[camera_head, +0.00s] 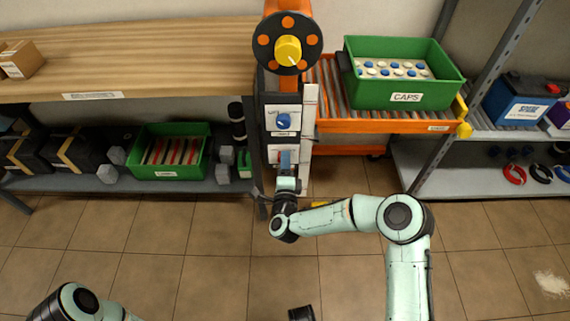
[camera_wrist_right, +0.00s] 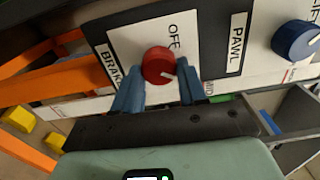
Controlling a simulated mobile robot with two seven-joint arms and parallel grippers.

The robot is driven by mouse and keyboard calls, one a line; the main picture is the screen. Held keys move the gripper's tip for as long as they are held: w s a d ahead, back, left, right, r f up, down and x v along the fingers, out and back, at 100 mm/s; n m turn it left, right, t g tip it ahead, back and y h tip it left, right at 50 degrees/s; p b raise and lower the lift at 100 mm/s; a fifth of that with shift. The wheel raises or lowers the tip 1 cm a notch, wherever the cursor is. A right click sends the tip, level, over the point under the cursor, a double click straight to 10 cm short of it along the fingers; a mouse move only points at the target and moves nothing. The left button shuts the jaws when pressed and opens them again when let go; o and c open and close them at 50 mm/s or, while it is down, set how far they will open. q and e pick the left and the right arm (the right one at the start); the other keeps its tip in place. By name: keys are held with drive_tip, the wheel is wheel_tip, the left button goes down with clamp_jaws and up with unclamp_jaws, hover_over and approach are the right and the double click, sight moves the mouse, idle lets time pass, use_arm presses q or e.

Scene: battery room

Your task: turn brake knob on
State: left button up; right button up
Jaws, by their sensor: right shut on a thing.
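The red brake knob (camera_wrist_right: 158,66) sits on a white plate marked BRAKE and OFF in the right wrist view. Its white pointer mark points to the right, below the word OFF. My right gripper (camera_wrist_right: 160,75) is shut on the knob, with one blue finger on either side. In the head view my right gripper (camera_head: 286,165) reaches the lower part of the dark control post, and it mostly hides the knob there.
A blue knob (camera_head: 283,121) is above the brake plate; it also shows near the PAWL label in the wrist view (camera_wrist_right: 297,40). A yellow hub (camera_head: 288,49) tops the post. A green CAPS crate (camera_head: 405,96) stands right. A wooden bench (camera_head: 150,60) is left. Tiled floor is open in front.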

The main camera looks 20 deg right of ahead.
use_arm(q)
drive_tip(key=shift+s+f, duration=0.2)
drive_tip(key=shift+s, duration=0.05)
use_arm(e)
drive_tip(key=shift+a+f+m, duration=0.1)
drive_tip(key=shift+m, duration=0.9)
drive_tip(key=o, duration=1.1)
drive_tip(key=shift+c, duration=0.2)
use_arm(q)
drive_tip(key=shift+t, duration=0.5)
drive_tip(key=w+r, duration=0.1)
drive_tip(key=w+r+p, duration=0.1)
drive_tip(key=r, duration=0.1)
drive_tip(key=w+d+r+p, duration=0.1)
drive_tip(key=shift+r, duration=0.15)
use_arm(e)
drive_tip(key=v, duration=1.3)
drive_tip(key=shift+s, duration=0.2)
